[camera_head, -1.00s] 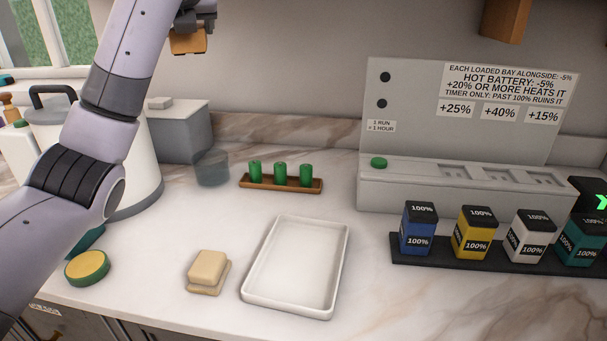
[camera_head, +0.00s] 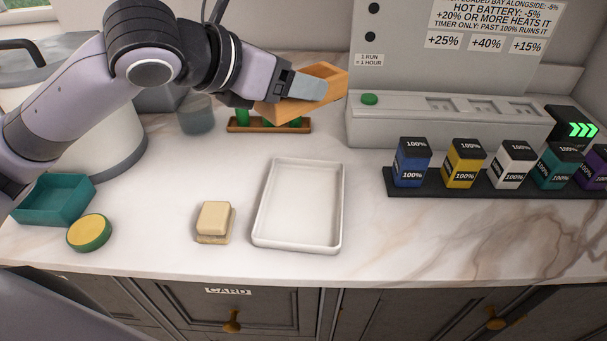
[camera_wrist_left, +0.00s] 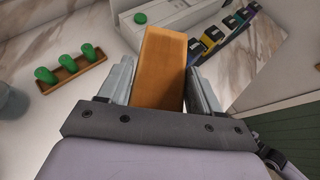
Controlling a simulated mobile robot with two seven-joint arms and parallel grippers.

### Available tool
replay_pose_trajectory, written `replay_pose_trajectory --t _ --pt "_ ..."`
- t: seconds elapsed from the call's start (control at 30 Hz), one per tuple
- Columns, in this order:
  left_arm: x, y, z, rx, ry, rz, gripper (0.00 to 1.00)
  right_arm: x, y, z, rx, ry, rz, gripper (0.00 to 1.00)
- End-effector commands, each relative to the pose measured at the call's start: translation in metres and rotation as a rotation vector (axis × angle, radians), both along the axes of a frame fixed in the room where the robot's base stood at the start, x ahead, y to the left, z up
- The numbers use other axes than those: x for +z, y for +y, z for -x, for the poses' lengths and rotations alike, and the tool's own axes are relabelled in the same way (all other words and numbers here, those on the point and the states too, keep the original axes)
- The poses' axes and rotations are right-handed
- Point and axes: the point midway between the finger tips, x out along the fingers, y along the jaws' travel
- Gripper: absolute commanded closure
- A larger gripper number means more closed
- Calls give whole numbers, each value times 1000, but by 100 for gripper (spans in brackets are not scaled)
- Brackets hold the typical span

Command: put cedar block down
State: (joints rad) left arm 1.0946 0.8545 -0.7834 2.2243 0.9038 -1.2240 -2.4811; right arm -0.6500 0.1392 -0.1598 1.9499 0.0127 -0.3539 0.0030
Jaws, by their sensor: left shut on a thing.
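The cedar block (camera_head: 325,75) is an orange-brown wooden block, tilted in the air above the back of the counter in the head view. My left gripper (camera_head: 303,88) is shut on it. In the left wrist view the block (camera_wrist_left: 161,70) sits between the two fingers of my left gripper (camera_wrist_left: 160,88). The block hides part of the wooden rack behind it and touches no surface that I can make out. My right gripper is not in view.
An empty white tray (camera_head: 258,225) lies on the counter, with a cream sponge-like block (camera_head: 215,218) to its left. A rack (camera_head: 240,126) of green pegs stands behind. Several batteries (camera_head: 411,163) stand at right. A yellow-green round tin (camera_head: 89,232) and a teal box (camera_head: 57,205) are at left.

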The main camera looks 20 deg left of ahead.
Motion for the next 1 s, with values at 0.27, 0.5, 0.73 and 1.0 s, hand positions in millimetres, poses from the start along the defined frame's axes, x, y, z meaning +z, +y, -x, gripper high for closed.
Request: replay_pose_trajectory --t 0.27,0.5,0.73,1.0 --pt "-36 -4 9 -29 4 0 74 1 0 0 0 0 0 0" --pt "-86 -4 8 -27 4 1 74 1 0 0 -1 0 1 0" --pt "-133 -4 8 -25 3 2 74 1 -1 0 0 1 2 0" --pt "-165 -4 7 -26 -3 1 74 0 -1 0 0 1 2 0"
